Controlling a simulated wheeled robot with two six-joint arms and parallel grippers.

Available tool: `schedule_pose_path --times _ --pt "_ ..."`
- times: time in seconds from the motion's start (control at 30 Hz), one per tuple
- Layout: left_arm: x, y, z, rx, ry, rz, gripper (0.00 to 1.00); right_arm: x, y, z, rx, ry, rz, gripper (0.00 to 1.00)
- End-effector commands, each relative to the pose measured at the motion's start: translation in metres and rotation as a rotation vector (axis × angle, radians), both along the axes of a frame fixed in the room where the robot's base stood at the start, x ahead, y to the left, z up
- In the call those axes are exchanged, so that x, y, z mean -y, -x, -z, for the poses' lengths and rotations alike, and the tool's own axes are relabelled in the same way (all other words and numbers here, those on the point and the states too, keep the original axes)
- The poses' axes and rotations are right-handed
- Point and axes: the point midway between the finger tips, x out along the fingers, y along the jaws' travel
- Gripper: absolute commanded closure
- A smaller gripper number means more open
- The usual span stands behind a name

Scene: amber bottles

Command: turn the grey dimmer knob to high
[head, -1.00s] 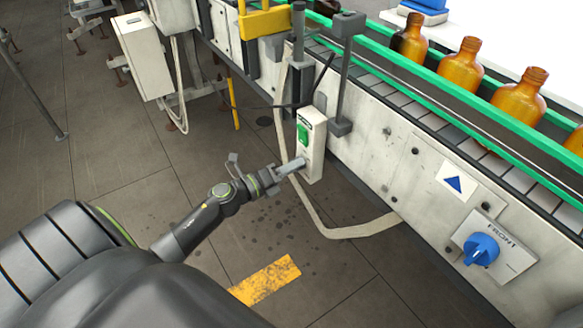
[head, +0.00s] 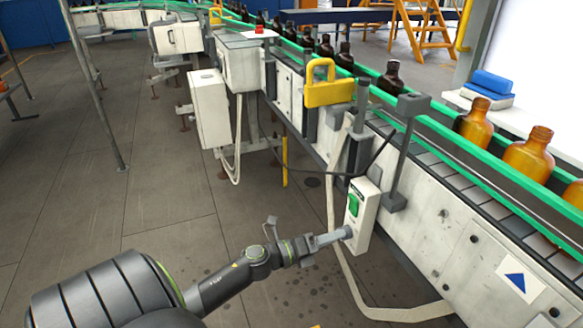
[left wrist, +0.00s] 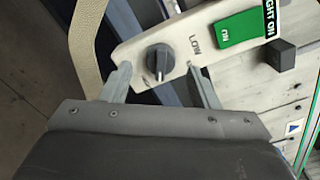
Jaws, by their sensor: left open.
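The dark grey dimmer knob (left wrist: 159,58) sits on a pale control box (left wrist: 140,45) in the left wrist view. A light mark on the knob points toward the bottom of that picture, and the word LOW stands to its right. My left gripper (left wrist: 158,72) is open, with one finger on each side of the knob; I cannot tell whether they touch it. In the head view the left gripper (head: 340,236) is at the lower part of the control box (head: 364,218) and hides the knob. My right gripper is not in view.
A green switch (left wrist: 238,27) sits beside the knob on the same box. The box is beside the conveyor (head: 440,230), which carries amber bottles (head: 475,125). A grey post (head: 405,150) rises close by. A pale cable (head: 345,270) loops below the box.

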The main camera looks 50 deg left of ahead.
Motion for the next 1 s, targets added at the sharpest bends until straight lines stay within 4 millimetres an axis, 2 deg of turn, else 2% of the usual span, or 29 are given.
schedule_pose_path --times 0.17,0.43,0.7,1.0 --pt "-0.014 0.034 0.005 -0.004 -0.004 0.003 0.45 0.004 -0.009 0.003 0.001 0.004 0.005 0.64" --pt "-0.025 0.062 0.003 -0.003 -0.002 0.002 0.45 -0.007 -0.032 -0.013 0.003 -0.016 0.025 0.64" --pt "-0.035 0.086 0.002 -0.003 -0.002 0.002 0.45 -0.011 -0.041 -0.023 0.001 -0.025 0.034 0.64" --pt "-0.049 0.120 -0.001 -0.005 -0.001 0.001 0.45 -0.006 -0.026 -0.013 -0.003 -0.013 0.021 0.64"
